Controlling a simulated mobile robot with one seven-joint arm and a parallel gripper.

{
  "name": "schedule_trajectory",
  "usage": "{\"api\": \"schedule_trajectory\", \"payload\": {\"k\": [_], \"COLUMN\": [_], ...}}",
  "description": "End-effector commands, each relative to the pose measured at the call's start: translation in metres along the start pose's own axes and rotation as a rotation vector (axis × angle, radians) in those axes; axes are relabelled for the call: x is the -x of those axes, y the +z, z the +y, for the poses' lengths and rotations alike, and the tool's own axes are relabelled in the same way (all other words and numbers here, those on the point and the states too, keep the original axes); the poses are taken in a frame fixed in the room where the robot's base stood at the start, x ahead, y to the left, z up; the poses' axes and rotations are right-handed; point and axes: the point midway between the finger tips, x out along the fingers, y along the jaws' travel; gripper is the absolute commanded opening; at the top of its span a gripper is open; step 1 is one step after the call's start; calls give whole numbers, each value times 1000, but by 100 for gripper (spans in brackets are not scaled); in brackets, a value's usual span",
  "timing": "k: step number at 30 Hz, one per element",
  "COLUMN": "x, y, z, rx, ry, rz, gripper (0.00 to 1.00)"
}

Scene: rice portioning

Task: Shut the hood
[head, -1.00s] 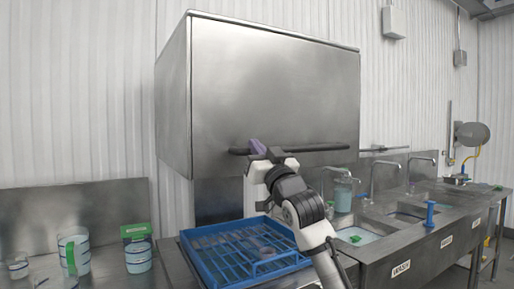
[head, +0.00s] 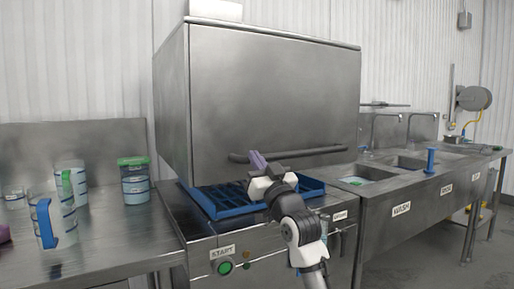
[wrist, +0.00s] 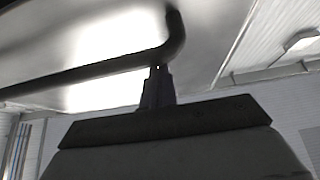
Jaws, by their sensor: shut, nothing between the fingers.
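The hood (head: 275,90) is a large steel box over the dishwashing station. Its lower edge hangs a little above the blue rack (head: 222,208), leaving a gap at the front. A dark bar handle (head: 318,153) runs along its lower front. My gripper (head: 257,160) is shut with nothing in it, at the left part of the handle. In the wrist view the closed fingers (wrist: 157,85) point up at the underside of the bent end of the handle (wrist: 100,72). I cannot tell whether they touch it.
A green start button (head: 225,266) is on the front panel below. Measuring jugs (head: 72,180) and a green-lidded container (head: 134,182) stand on the left counter. Sinks with taps (head: 400,165) line the right. The floor at the right front is clear.

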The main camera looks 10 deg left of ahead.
Motion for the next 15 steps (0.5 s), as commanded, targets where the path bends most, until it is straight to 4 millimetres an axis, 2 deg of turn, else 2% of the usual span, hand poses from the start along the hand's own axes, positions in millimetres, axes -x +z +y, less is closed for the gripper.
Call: {"api": "schedule_trajectory", "payload": {"k": [1,3,9,15], "x": [14,24,48,62], "y": [35,52,91,114], "z": [0,0,-1,-1], "rx": [-7,-7,-6,-4], "ry": [0,0,-1,-2], "rz": [-20,-20,-18,-14], "gripper": [0,0,0,0]}}
